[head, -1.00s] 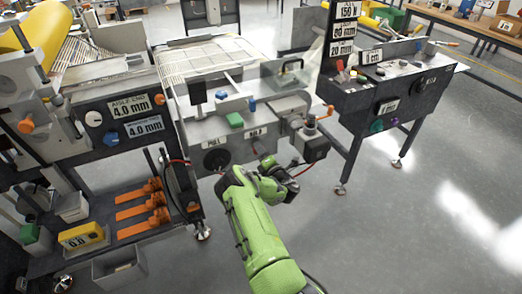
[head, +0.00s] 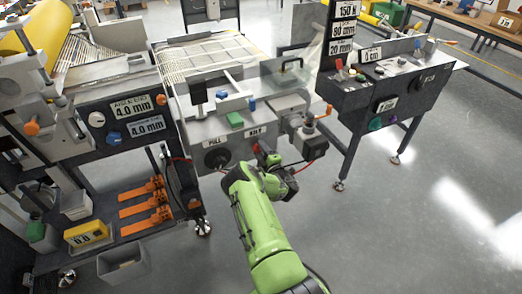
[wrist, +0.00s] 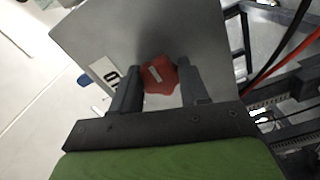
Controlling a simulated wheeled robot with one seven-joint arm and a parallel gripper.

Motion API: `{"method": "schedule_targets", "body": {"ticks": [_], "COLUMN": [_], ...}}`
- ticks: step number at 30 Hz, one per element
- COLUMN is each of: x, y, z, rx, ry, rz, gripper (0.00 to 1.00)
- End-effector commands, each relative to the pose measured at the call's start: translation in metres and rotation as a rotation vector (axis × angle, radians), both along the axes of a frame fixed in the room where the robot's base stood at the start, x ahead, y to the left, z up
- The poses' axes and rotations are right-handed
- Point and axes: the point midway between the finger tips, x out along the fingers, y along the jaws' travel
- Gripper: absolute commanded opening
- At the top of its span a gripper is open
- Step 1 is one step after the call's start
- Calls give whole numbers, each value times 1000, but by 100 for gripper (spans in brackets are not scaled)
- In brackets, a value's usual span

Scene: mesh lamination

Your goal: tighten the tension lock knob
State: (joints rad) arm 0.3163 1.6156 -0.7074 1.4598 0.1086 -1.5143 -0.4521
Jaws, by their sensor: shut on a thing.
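A red lobed knob (wrist: 160,75) with a white mark on its face sits on a grey panel in the wrist view. I take it to be the tension lock knob. My gripper (wrist: 158,82) is shut on it, with one dark finger on each side. In the head view my gripper (head: 266,158) is at the front of the middle machine, below its label plates. A small red part, probably the knob (head: 257,148), shows there at the gripper's tip. The fingers and their contact are too small to tell in that view.
A black round knob (head: 217,159) is on the same panel to the left. A crank with an orange handle (head: 325,111) and red cables are close on the right. Orange-handled parts (head: 145,200) lie on a shelf at left. Open floor is at right.

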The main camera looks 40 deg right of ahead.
Motion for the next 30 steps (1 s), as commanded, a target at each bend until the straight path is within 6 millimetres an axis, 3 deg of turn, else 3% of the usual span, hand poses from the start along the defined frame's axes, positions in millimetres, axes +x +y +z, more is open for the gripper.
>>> {"method": "schedule_targets", "body": {"ticks": [16, 17, 21, 30], "x": [-1, -1, -1, -2], "y": [0, 0, 0, 0], "z": [-2, -2, -2, -1], "rx": [32, 32, 30, 26], "ry": [-5, -5, -5, -6], "rz": [-3, -3, -2, -2], "gripper": [14, 46, 68, 70]}}
